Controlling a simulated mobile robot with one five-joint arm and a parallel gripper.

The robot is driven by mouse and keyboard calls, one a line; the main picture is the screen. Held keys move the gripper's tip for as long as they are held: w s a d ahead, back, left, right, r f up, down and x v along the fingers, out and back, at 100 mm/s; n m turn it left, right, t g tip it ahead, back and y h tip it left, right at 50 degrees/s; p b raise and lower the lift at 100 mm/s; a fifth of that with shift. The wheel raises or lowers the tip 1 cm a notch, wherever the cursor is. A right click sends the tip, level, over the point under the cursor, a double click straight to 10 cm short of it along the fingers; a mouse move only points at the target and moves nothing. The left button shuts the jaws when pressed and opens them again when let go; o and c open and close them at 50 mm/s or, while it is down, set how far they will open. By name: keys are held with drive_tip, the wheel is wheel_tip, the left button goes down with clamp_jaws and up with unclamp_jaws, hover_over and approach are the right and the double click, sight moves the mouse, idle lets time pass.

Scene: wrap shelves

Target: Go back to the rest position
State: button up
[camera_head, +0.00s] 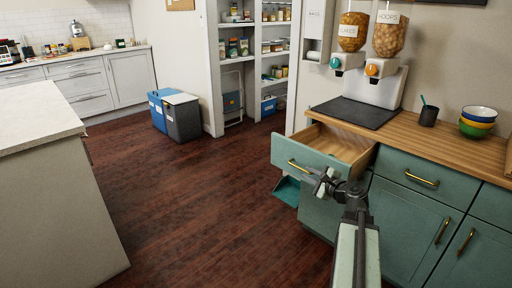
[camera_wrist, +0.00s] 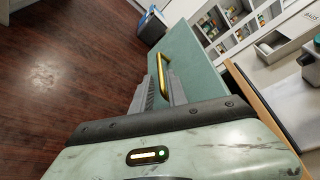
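My gripper (camera_head: 325,182) is at the front of the pulled-out teal drawer (camera_head: 318,163), close to the right end of its gold handle (camera_head: 299,166). In the wrist view my gripper (camera_wrist: 162,92) shows two grey fingers set apart, with the drawer front (camera_wrist: 190,60) beyond. The gold handle (camera_wrist: 163,62) lies between and past the fingertips. The fingers do not look closed on it. Whether they touch it I cannot tell. The drawer's visible wooden inside looks empty.
The wooden counter (camera_head: 460,146) holds a cereal dispenser (camera_head: 376,90), a dark cup (camera_head: 428,116) and stacked bowls (camera_head: 478,121). A pale island (camera_head: 40,120) stands at left. Bins (camera_head: 183,116) stand by the pantry shelves. The wooden floor (camera_head: 200,200) between is clear.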

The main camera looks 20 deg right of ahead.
drive_tip(key=shift+a, duration=0.1)
drive_tip(key=w+a+f+n+g+y, duration=0.1)
drive_tip(key=w+a+n+y, duration=0.1)
drive_tip(key=a, duration=0.7)
drive_tip(key=w+a+f+n+g+y, duration=0.1)
drive_tip(key=w+a+n+y, duration=0.15)
drive_tip(key=a, duration=0.65)
drive_tip(key=w+a+f+n+g+y, duration=0.1)
drive_tip(key=w+a+f+n+g, duration=0.15)
drive_tip(key=a, duration=0.75)
drive_tip(key=s+a+f+n+g, duration=0.2)
drive_tip(key=s+a+f+n, duration=0.15)
drive_tip(key=a, duration=0.35)
drive_tip(key=s+a+f+n+g, duration=0.2)
drive_tip(key=a+f+n+g, duration=0.15)
drive_tip(key=a, duration=0.35)
drive_tip(key=s+f+n+g+h, duration=0.2)
drive_tip(key=s+f+n+h, duration=0.1)
drive_tip(key=s+f+n, duration=0.25)
drive_tip(key=s+d+f+n+g+h, duration=0.2)
drive_tip(key=s+d+n+g+h, duration=0.2)
drive_tip(key=s+d, duration=0.3)
wheel_tip(320, 180, up, 30)
drive_tip(key=p, duration=2.9)
drive_tip(key=shift+a+f, duration=0.15)
drive_tip(key=shift+f, duration=0.05)
drive_tip(key=shift+y, duration=0.25)
